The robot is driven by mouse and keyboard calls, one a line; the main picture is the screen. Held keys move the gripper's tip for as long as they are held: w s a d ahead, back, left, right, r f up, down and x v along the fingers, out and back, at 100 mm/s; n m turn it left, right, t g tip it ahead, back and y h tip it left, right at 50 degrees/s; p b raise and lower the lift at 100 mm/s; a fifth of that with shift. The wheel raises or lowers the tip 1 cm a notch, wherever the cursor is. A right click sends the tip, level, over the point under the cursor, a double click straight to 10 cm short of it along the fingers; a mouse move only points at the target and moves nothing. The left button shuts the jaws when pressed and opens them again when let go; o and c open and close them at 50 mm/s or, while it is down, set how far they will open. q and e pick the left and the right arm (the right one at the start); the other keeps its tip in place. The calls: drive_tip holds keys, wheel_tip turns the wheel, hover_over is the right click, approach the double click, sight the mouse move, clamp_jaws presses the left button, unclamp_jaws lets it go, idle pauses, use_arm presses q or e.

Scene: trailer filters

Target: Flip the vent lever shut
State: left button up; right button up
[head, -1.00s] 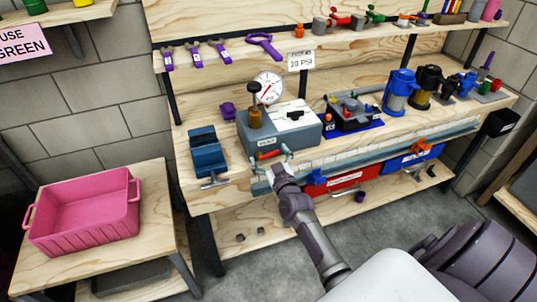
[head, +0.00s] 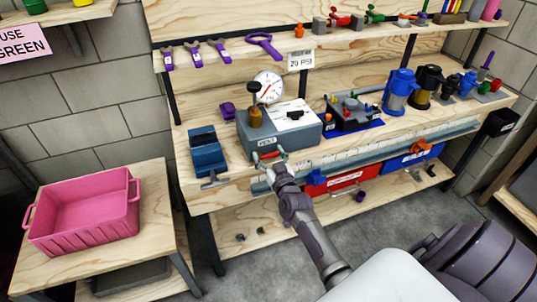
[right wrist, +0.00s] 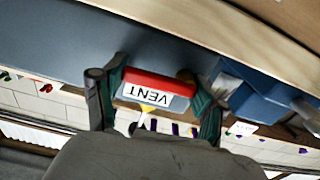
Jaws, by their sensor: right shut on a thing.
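The vent lever is a red handle (right wrist: 160,83) with a white label reading VENT, seen upside down in the right wrist view. It sits at the front of a grey-blue box (head: 300,135) on the workbench. My right gripper (right wrist: 152,95) has a dark finger at each end of the handle and is shut on it. In the head view my right gripper (head: 271,160) is at the lower front of the box, and the lever is mostly too small to make out. My left gripper is not in view.
A round gauge (head: 268,87) and a brass-coloured pump part (head: 255,117) stand at the box. A blue vise (head: 207,153) is to its left, a tool fixture (head: 352,113) to its right. A pink crate (head: 85,240) is on the side table. Red and blue bins (head: 342,181) are below.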

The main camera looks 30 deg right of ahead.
drive_tip(key=shift+f+m, duration=0.1)
drive_tip(key=shift+m, duration=0.3)
drive_tip(key=o, duration=1.2)
drive_tip(key=shift+c, duration=0.2)
drive_tip(key=v, duration=1.2)
